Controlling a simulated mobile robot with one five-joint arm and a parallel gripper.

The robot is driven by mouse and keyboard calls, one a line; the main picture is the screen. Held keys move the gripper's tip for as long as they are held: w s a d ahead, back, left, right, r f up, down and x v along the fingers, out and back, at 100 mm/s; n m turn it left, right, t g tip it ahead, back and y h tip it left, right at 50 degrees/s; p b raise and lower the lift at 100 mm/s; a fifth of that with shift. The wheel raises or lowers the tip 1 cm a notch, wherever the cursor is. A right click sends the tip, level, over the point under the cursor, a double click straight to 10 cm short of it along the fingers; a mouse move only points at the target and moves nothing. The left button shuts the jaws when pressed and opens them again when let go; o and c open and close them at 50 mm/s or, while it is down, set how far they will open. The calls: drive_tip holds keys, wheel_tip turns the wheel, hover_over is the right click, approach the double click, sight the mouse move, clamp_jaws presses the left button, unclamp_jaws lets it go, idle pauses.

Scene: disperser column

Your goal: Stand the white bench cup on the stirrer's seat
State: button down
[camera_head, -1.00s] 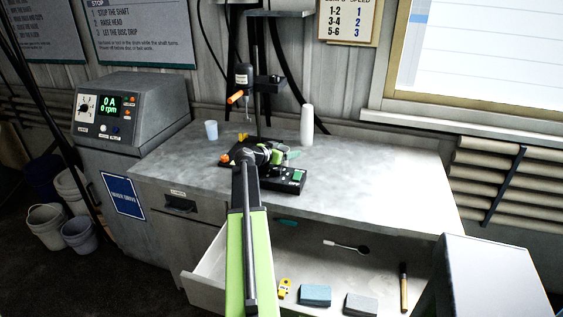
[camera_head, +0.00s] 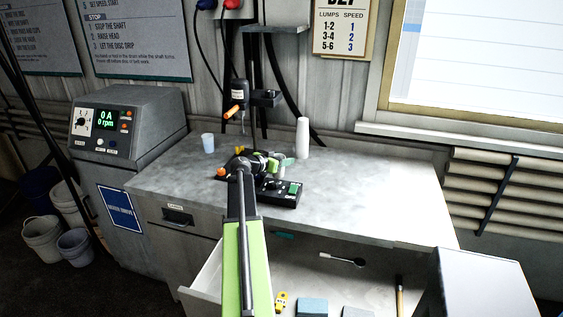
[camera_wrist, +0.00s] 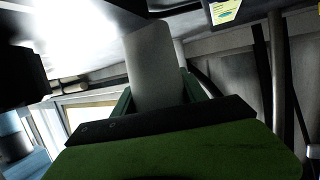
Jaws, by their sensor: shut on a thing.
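My gripper (camera_head: 276,163) is over the bench beside the stirrer, with its green fingers pointing right. In the wrist view the fingers are shut on a smooth white tapered body (camera_wrist: 152,60), which looks like the white bench cup. In the head view the arm and gripper mostly hide it. The stirrer has a black base (camera_head: 284,194) with a green-lit panel, just in front of the gripper. Its dark head (camera_head: 239,92) with an orange handle hangs above and behind. The seat is hidden by my arm, so I cannot tell whether the cup touches it.
A pale bluish cup (camera_head: 208,143) stands at the back left of the bench, and a tall white cylinder (camera_head: 303,138) at the back right. The bench's right half (camera_head: 375,190) is clear.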

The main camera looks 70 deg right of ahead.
drive_tip(key=s+a+r+p, duration=0.1)
drive_tip(key=s+r+p, duration=0.6)
drive_tip(key=s, duration=0.4)
drive_tip(key=shift+s+a+r+p, duration=0.3)
drive_tip(key=shift+a+r, duration=0.1)
drive_tip(key=shift+r, duration=0.45)
